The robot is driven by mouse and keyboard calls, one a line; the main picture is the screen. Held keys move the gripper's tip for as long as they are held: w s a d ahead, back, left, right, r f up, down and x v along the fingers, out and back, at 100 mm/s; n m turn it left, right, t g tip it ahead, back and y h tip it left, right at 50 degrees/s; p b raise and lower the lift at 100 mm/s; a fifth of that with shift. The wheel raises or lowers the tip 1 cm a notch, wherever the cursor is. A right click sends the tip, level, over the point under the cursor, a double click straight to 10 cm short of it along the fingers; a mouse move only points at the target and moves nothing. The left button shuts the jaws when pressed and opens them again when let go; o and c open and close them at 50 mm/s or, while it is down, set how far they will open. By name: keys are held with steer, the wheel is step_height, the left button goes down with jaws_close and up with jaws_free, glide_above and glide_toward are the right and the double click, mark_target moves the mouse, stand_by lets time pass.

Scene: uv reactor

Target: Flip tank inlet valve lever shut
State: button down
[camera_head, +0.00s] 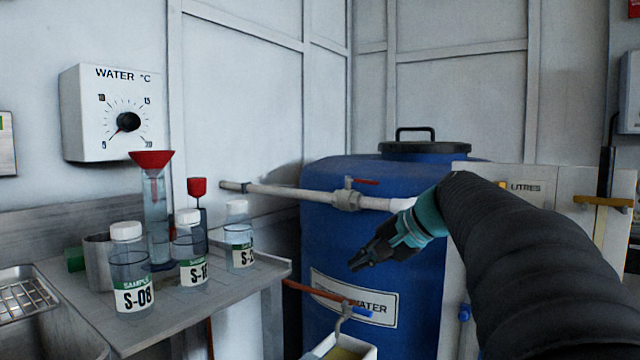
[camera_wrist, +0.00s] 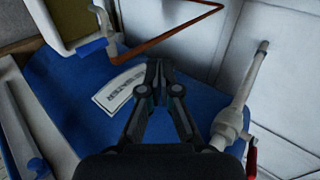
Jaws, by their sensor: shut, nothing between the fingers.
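The tank inlet valve (camera_head: 346,200) sits in the white pipe that runs into the blue tank (camera_head: 330,240). Its red lever (camera_head: 364,181) points right, roughly along the pipe, in the head view. In the wrist view the valve body (camera_wrist: 228,128) is at the lower right, and part of the red lever (camera_wrist: 252,160) shows at its side, near the frame's bottom. My gripper (camera_head: 358,264) is shut and empty. It is in front of the tank, below the valve and lever and apart from them. The closed fingertips (camera_wrist: 156,66) also show in the wrist view.
A copper pipe with a blue-handled tap (camera_head: 358,312) and a pale container (camera_head: 345,350) are below my gripper. A bench (camera_head: 200,310) at left holds sample bottles (camera_head: 130,275) and a red-topped cylinder (camera_head: 157,215). A water temperature dial (camera_head: 128,122) is on the wall.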

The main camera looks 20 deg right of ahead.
steer(key=w+d+r+m+t+y, duration=0.1)
steer(key=w+d+r+t+y, duration=0.15)
steer(key=d+r, duration=0.3)
steer(key=m+t, duration=0.1)
steer(key=t, duration=0.4)
glide_toward(364, 181)
steer(key=d, duration=0.5)
steer(key=shift+y, duration=0.35)
steer(key=x, duration=0.9)
steer(key=shift+w+a+f, duration=0.1)
steer(key=shift+a+f, duration=0.15)
steer(key=shift+a, duration=0.15)
